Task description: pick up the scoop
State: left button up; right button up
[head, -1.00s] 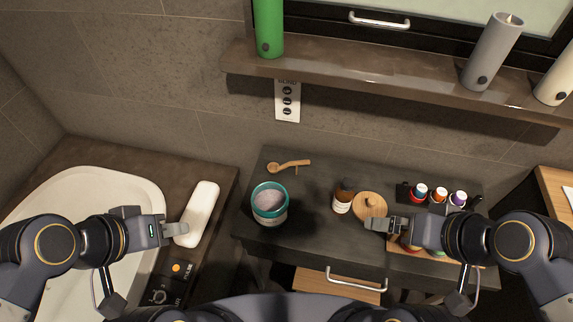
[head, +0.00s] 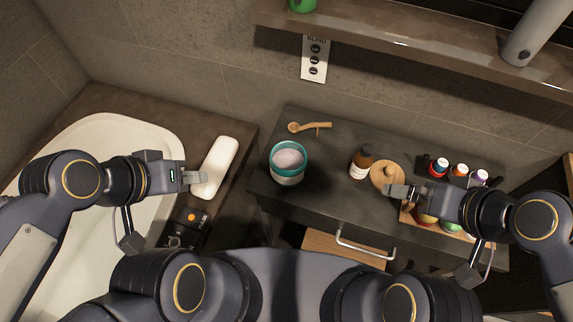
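The small wooden scoop (head: 308,127) lies on the dark counter, near the wall and behind the teal jar. The teal jar (head: 287,163) stands open with pale powder or salt inside. My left gripper (head: 198,178) is to the left of the jar, beside a white bar-shaped object, well apart from the scoop. Its fingers look close together, but I cannot tell whether they are shut. My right gripper (head: 398,191) is at the front edge of a round wooden lid (head: 386,175), right of the scoop. Whether its fingers are open is unclear.
A brown bottle (head: 361,163) stands between jar and lid. Several small colored bottles (head: 459,172) are at the right. The white bar-shaped object (head: 216,167) lies by the sink (head: 130,132). A shelf (head: 420,45) overhangs the back. Counter around the scoop is clear.

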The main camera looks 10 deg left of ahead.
aim_at(294, 128)
jog(key=k, duration=0.6)
jog(key=l+u, duration=0.1)
jog(key=u, duration=0.3)
jog(key=l+u, duration=0.1)
jog(key=u, duration=0.3)
jog(key=l+u, duration=0.1)
jog(key=u, duration=0.7)
jog(key=l, duration=0.4)
jog(key=i+l, duration=0.15)
jog(key=l, duration=0.25)
